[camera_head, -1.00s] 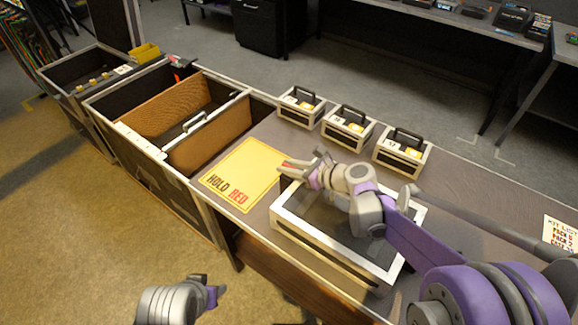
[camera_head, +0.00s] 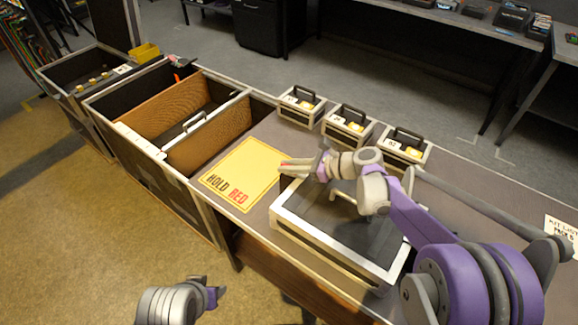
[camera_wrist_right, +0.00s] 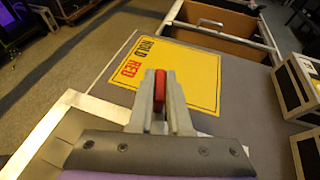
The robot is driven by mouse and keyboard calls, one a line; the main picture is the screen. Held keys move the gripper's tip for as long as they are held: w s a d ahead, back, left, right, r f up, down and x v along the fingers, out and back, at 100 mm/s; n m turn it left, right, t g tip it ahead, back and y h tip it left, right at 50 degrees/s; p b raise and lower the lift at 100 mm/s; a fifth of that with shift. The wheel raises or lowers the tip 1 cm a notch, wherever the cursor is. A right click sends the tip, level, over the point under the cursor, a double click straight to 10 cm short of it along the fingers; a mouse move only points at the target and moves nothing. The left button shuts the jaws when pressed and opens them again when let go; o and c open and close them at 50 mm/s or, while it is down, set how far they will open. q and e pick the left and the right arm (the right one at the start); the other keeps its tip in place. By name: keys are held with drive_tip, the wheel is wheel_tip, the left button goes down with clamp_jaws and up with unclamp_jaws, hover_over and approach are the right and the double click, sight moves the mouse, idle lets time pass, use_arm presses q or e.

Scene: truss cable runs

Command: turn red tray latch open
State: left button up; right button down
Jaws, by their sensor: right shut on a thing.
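The red latch (camera_wrist_right: 159,88) shows as a small upright red piece between the fingers of my right gripper (camera_wrist_right: 160,100) in the right wrist view. My right gripper is shut on it. In the head view my right gripper (camera_head: 293,167) is over the far left corner of a white-framed tray (camera_head: 316,240) with a dark top. The latch is mostly hidden by the fingers there. My left gripper (camera_head: 213,292) is low in the head view, away from the tray, and its finger opening cannot be made out.
A yellow mat marked HOLD RED (camera_head: 243,172) lies left of the tray. Small handled cases (camera_head: 345,128) stand along the table's back edge. A large open case with an orange divider (camera_head: 208,135) stands at the left. A kit list card (camera_head: 562,235) lies at the right.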

drive_tip(key=n+g+y, duration=0.1)
drive_tip(key=n+g, duration=0.2)
drive_tip(key=shift+w, duration=0.1)
drive_tip(key=n+g, duration=0.2)
drive_tip(key=g, duration=0.1)
drive_tip(key=shift+n, duration=0.3)
drive_tip(key=n+g, duration=0.2)
drive_tip(key=g, duration=0.1)
drive_tip(key=shift+h, duration=0.4)
drive_tip(key=shift+n+g+h+p, duration=0.5)
drive_tip(key=shift+n+g+p, duration=0.2)
drive_tip(key=shift+n+g, duration=0.6)
drive_tip(key=c, duration=0.9)
unclamp_jaws()
drive_tip(key=shift+o, duration=0.2)
